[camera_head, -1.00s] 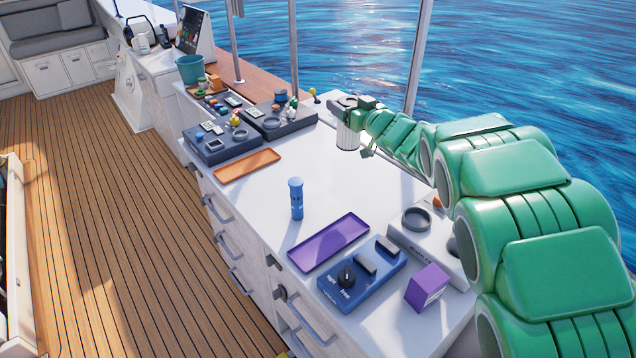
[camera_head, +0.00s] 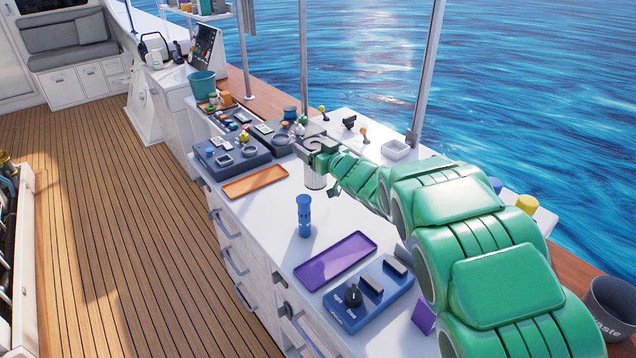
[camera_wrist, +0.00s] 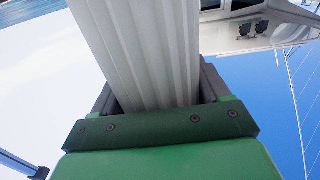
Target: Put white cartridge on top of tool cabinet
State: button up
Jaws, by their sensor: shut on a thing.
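The white ribbed cartridge (camera_head: 316,181) hangs upright below my gripper (camera_head: 318,150) in the head view. My gripper is shut on it. In the wrist view the cartridge (camera_wrist: 145,50) fills the space between the jaws (camera_wrist: 160,100). The tool cabinet (camera_head: 350,218) seems to be the long white unit with drawers on its left side and a white top. The cartridge is over this top, near the orange tray; I cannot tell whether its lower end touches the surface.
On the white top are an orange tray (camera_head: 255,187), a blue cylinder (camera_head: 304,215), a purple tray (camera_head: 335,261), a blue control box (camera_head: 368,294) and dark control boxes (camera_head: 232,157). A waste bin (camera_head: 612,305) stands at lower right. Bare surface lies right of the blue cylinder.

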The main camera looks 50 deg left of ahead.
jog(key=shift+f, duration=3.95)
jog(key=o, duration=1.4)
jog(key=shift+d, duration=0.45)
jog(key=d, duration=1.1)
